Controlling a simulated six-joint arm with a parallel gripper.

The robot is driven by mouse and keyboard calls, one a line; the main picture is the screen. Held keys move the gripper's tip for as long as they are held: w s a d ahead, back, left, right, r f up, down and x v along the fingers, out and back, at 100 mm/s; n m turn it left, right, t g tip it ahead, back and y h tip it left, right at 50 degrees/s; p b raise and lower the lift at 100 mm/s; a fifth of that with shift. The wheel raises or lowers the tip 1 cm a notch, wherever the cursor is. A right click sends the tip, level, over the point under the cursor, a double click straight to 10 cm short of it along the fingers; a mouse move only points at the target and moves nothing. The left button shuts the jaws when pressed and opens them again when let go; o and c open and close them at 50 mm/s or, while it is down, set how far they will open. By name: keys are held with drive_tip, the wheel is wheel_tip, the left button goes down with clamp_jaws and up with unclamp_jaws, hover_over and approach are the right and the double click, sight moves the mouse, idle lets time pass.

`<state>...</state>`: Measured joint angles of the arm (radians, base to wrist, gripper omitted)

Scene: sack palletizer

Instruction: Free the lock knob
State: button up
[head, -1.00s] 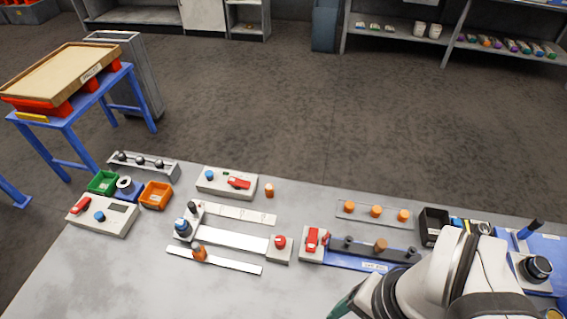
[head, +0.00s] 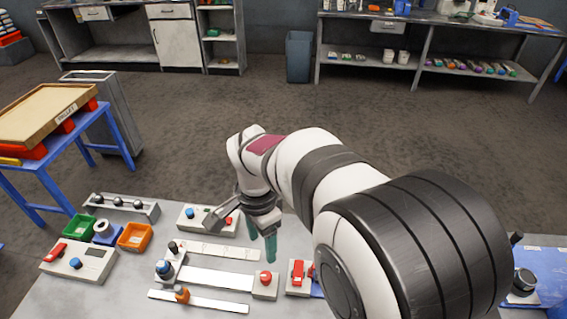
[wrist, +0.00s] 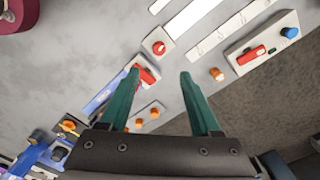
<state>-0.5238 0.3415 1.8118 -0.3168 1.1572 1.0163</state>
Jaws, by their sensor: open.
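No knob is readably marked as the lock knob. A red round knob (head: 265,279) sits on a pale block at the right end of a white strip; it also shows in the wrist view (wrist: 158,47). A blue knob (head: 164,267) stands at the strip's left end, and an orange knob (head: 182,295) sits on the lower strip. My gripper (head: 261,240) is above the table, behind the red knob in the head view. In the wrist view my gripper (wrist: 160,75) has its green fingers wide apart with nothing between them.
A box with a blue knob (head: 189,213) is partly hidden by my gripper. A block with a red lever (head: 297,272) stands right of the red knob. Green (head: 80,227) and orange (head: 135,237) bins are at the left. My arm hides the table's right part.

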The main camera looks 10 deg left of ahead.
sight(266, 275)
wheel_tip(266, 275, down, 14)
drive_tip(key=shift+d+r, duration=0.1)
drive_tip(key=shift+r, duration=0.1)
clamp_jaws()
